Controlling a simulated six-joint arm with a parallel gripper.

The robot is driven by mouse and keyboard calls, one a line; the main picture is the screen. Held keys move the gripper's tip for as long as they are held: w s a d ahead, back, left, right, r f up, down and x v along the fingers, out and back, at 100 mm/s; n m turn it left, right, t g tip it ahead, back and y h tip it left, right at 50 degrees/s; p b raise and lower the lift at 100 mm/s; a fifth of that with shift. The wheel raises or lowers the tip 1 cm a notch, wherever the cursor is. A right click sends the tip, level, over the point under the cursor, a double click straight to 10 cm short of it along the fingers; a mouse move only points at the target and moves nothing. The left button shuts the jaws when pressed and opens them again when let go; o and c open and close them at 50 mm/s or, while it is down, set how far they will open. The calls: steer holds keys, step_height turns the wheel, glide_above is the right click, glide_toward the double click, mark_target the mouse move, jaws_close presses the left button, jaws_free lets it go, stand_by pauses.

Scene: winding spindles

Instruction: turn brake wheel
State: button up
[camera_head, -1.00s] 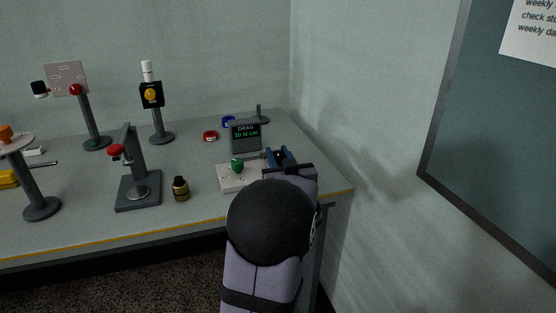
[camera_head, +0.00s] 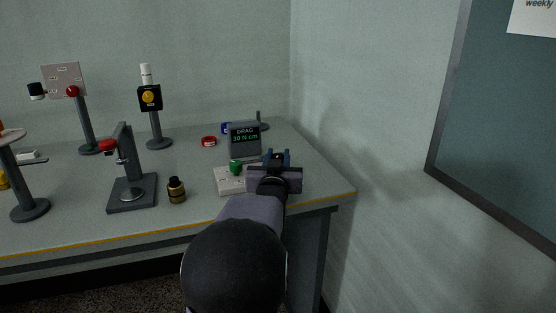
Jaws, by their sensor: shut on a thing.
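My gripper (camera_head: 276,157), with blue jaws, is at the right end of a pale base plate (camera_head: 228,181), close to the table's right side. It is closed on a small dark part there, likely the brake wheel, which my jaws and wrist mostly hide. A green knob (camera_head: 236,167) stands on the plate, left of my gripper. Behind it, a dark display box (camera_head: 244,139) reads "DRAG 30 N cm" in green.
A brass-and-black cylinder (camera_head: 176,190) and a dark stand with a red knob (camera_head: 131,192) are to the left. Red (camera_head: 209,141) and blue (camera_head: 226,128) rings lie behind. Several posts stand farther left. The wall is close on the right.

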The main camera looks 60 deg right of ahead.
steer(key=o, duration=1.1)
steer(key=shift+c, duration=0.2)
steer(key=shift+a, duration=0.15)
steer(key=shift+v, duration=3.55)
steer(key=shift+r, duration=0.1)
